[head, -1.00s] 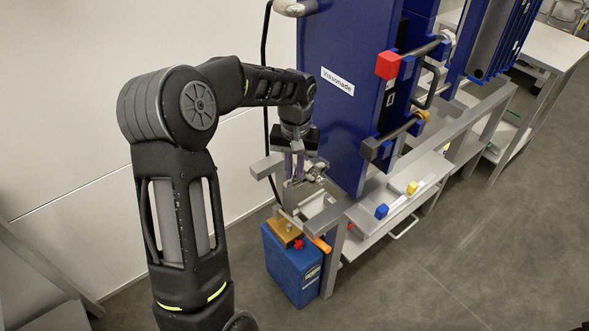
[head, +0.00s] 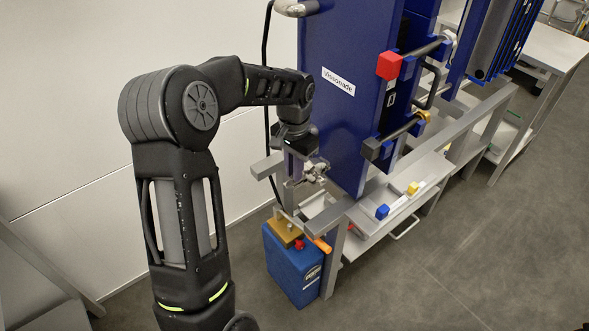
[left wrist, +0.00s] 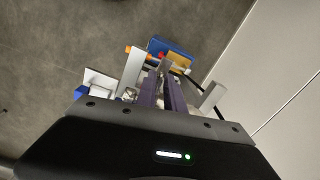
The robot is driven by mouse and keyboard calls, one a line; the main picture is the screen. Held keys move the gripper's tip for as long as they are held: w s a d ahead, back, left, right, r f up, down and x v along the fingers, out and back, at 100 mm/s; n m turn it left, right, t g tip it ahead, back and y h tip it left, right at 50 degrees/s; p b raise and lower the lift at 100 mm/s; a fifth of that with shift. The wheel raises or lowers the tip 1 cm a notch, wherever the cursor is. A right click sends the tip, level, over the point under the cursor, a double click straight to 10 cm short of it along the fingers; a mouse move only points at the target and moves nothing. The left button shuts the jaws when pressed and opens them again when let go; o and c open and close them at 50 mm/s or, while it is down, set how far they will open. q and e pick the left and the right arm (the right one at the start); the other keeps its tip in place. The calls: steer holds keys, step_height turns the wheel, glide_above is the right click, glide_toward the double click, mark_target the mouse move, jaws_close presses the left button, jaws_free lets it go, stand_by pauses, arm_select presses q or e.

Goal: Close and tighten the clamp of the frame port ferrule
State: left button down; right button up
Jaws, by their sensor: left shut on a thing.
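The frame port ferrule's metal clamp (head: 316,173) sits low at the left end of the steel frame, beside the blue plate. My left gripper (head: 293,178) points down at it with its purple fingers close together. In the left wrist view the fingers (left wrist: 162,92) look shut on a part of the clamp, but the held part is mostly hidden between them. A shiny piece of the clamp (left wrist: 130,94) shows just left of the fingers. I cannot tell how far the clamp is closed. My right gripper is in neither view.
A blue canister (head: 292,268) stands on the floor below, with a brass-coloured block (head: 284,232) and an orange handle (head: 321,245) above it. The tall blue plate (head: 340,120) rises close to the right of the gripper. The floor at right is clear.

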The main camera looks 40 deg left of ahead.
arm_select(q)
steer(key=m, duration=0.3)
steer(key=shift+a+m, duration=0.1)
steer(key=shift+m, duration=0.3)
steer(key=m, duration=0.3)
steer(key=shift+w+a+m, duration=0.1)
steer(key=shift+m, duration=0.2)
steer(key=m+p, duration=0.1)
steer(key=m, duration=0.5)
steer(key=shift+w+a+r, duration=0.1)
steer(key=shift+w, duration=0.05)
steer(key=m+p, duration=0.1)
steer(key=m, duration=0.5)
steer(key=shift+w+m, duration=0.15)
steer(key=shift+m, duration=0.25)
steer(key=m+p, duration=0.1)
steer(key=m, duration=0.2)
steer(key=shift+w+m, duration=0.1)
steer(key=shift+m, duration=0.2)
steer(key=shift+m+p, duration=0.6)
steer(key=shift+m, duration=1)
